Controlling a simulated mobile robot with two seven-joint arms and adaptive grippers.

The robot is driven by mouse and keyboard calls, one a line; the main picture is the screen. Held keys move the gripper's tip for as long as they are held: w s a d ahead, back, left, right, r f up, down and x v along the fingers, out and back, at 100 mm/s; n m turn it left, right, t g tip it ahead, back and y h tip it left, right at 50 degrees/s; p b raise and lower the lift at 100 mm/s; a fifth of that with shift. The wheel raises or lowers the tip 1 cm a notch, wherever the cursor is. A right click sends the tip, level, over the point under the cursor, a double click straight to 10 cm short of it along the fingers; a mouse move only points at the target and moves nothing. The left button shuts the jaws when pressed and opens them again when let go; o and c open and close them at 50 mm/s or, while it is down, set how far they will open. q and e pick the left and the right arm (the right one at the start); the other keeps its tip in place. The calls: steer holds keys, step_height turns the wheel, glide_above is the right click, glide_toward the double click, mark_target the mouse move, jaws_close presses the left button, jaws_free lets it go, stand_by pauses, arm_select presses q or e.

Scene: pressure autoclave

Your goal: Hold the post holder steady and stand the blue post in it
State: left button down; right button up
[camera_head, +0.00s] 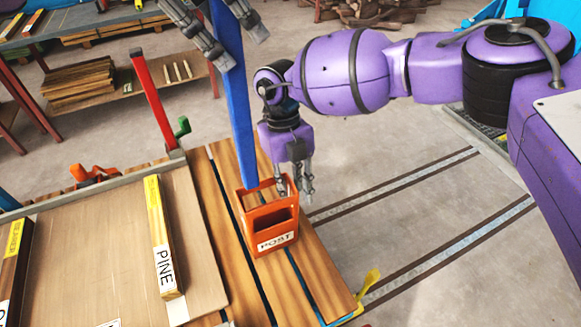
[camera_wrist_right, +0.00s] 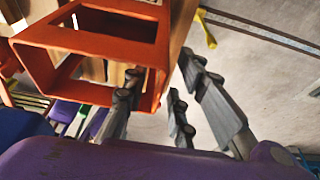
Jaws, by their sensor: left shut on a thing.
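The blue post (camera_head: 241,120) is long and stands nearly upright, leaning slightly, in the head view. My left gripper (camera_head: 222,38) is shut on its upper part. The post's lower end is at the back of the orange post holder's open top; I cannot tell how deep it reaches. The post holder (camera_head: 262,226), labelled POST, stands on the wooden bench and also shows in the wrist view (camera_wrist_right: 95,42). My right gripper (camera_head: 294,196) is open at the holder's right side. In the wrist view its fingers (camera_wrist_right: 160,105) are apart, with the holder's side wall between them.
A tray board (camera_head: 100,262) with a yellow-topped PINE block (camera_head: 160,240) lies left of the holder. A red upright (camera_head: 153,100) and a green clamp (camera_head: 182,127) stand behind. A yellow piece (camera_head: 368,284) is at the bench's front right corner.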

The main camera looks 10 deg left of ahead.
steer(key=shift+x, duration=1.75)
steer(key=shift+c, duration=0.4)
jaws_close()
